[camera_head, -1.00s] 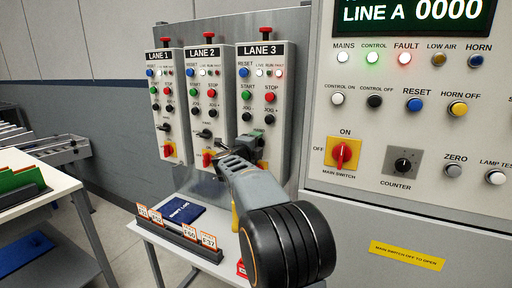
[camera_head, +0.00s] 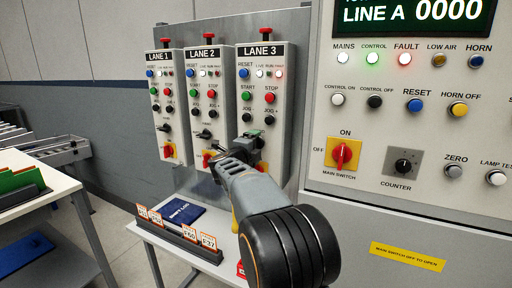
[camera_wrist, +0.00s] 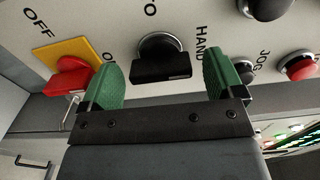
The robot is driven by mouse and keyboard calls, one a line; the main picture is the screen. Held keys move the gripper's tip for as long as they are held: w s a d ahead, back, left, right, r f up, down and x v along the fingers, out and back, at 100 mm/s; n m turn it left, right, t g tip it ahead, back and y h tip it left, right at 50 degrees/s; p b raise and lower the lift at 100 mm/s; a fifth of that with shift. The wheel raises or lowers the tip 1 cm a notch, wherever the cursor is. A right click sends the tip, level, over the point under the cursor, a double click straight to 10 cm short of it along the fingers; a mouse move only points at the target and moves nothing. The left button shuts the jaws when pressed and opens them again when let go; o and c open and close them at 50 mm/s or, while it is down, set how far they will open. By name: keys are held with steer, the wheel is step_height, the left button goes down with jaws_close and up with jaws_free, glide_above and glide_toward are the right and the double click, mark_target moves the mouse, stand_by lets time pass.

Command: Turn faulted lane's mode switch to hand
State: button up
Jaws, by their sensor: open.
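The LANE 3 panel (camera_head: 285,100) is the rightmost of three lane panels. In the wrist view a black mode switch knob (camera_wrist: 162,60) sits between the green fingertips of my open gripper (camera_wrist: 163,80), with a gap on both sides. The word HAND is printed to its right. The LANE 2 panel (camera_head: 190,110) and LANE 1 panel (camera_head: 157,105) show black mode switches.
A red switch on a yellow plate (camera_wrist: 72,70) is close to the left fingertip. JOG buttons (camera_wrist: 298,67) are at the right. The main cabinet (camera_head: 400,200) stands close on the right, its FAULT lamp (camera_head: 404,58) lit red. A small table (camera_head: 180,245) is below the panels.

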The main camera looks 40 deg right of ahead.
steer(key=v, duration=1.2)
steer(key=shift+a, duration=0.15)
steer(key=shift+s, duration=0.15)
